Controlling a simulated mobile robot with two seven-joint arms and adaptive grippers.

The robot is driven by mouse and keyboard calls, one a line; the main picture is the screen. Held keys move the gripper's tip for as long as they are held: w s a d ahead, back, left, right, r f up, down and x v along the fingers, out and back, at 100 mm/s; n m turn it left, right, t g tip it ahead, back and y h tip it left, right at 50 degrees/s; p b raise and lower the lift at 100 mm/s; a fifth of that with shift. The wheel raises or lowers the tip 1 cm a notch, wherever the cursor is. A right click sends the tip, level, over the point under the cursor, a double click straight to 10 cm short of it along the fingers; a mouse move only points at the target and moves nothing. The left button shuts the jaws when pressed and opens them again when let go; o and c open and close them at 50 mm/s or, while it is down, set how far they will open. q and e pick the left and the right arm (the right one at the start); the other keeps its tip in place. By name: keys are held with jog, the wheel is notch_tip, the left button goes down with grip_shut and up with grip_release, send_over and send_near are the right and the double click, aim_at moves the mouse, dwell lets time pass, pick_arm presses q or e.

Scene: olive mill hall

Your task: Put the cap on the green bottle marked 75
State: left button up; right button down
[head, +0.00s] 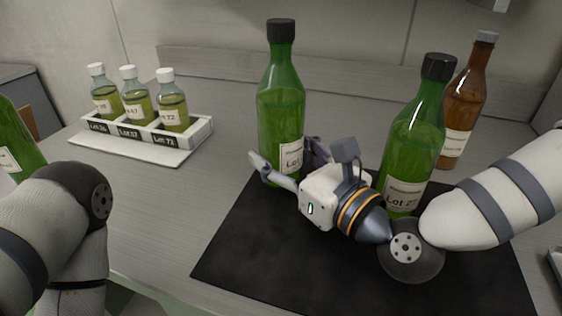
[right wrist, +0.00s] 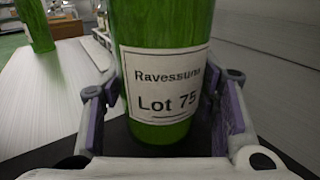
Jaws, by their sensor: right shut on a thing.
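The green bottle marked 75 (head: 281,100) stands upright near the far left corner of the black mat (head: 250,250). A black cap (head: 281,30) sits on top of its neck. Its label reads Lot 75 in the right wrist view (right wrist: 165,85). My right gripper (head: 288,162) is shut on the lower part of this bottle, one finger on each side; the fingers also show in the right wrist view (right wrist: 166,112). My left arm enters at the lower left, but its gripper is out of view.
A second green bottle (head: 412,130), marked Lot 27, also black-topped, stands behind my right forearm. A brown bottle (head: 464,105) is behind it. A white rack (head: 200,133) holds three small bottles at left. Another green bottle (head: 18,140) is at the left edge. The front mat is clear.

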jog(key=shift+f, duration=0.8)
pick_arm(q)
jog(key=shift+s+f, duration=0.2)
pick_arm(e)
jog(key=shift+f, duration=0.3)
pick_arm(q)
jog(key=shift+s+f, duration=0.1)
pick_arm(e)
jog(key=c, duration=0.6)
grip_release()
jog(key=shift+s, duration=0.1)
jog(key=shift+r, duration=0.1)
